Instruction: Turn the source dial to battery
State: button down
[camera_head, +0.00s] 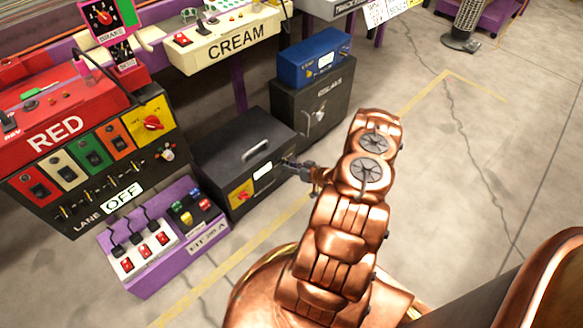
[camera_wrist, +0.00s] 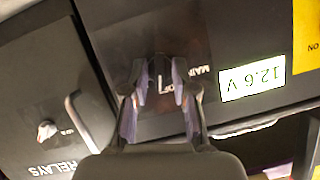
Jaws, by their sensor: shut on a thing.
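My gripper (camera_head: 300,168) reaches to the right end of the front face of a dark box (camera_head: 215,158) with a handle on top. In the wrist view my gripper (camera_wrist: 160,88) has its fingers closed around a small knob by the upside-down label MAIN (camera_wrist: 200,70); OFF is partly readable beside it. The knob is mostly hidden by the fingers. The box has a lit 12.6 V display (camera_wrist: 252,82) and a yellow plate with a red control (camera_head: 242,193). A red dial on a yellow plate (camera_head: 152,123) sits on the RED console. I cannot read which dial is marked source.
The RELAYS cabinet (camera_head: 312,108) stands behind the box, with a blue meter unit (camera_head: 314,57) on top. The RED console (camera_head: 55,135) and a purple switch stand (camera_head: 145,283) are at left. The CREAM console (camera_head: 235,42) is behind. Open floor (camera_head: 460,150) lies right.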

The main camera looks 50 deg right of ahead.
jog(key=shift+d+f+m+t+y+b, duration=0.15)
jog(key=shift+m+t+y+b, duration=0.15)
jog(key=shift+m+y+b, duration=1)
jog(key=shift+d+f+m+t+y+b, duration=0.1)
jog(key=shift+m+t+y+b, duration=0.3)
jog(key=shift+m+b, duration=0.95)
jog(key=shift+r+m+p, duration=0.1)
jog(key=shift+m+p, duration=0.3)
jog(key=shift+m, duration=0.25)
jog(key=c, duration=1.2)
grip_release()
jog(key=shift+c, duration=0.2)
jog(key=v, duration=1.2)
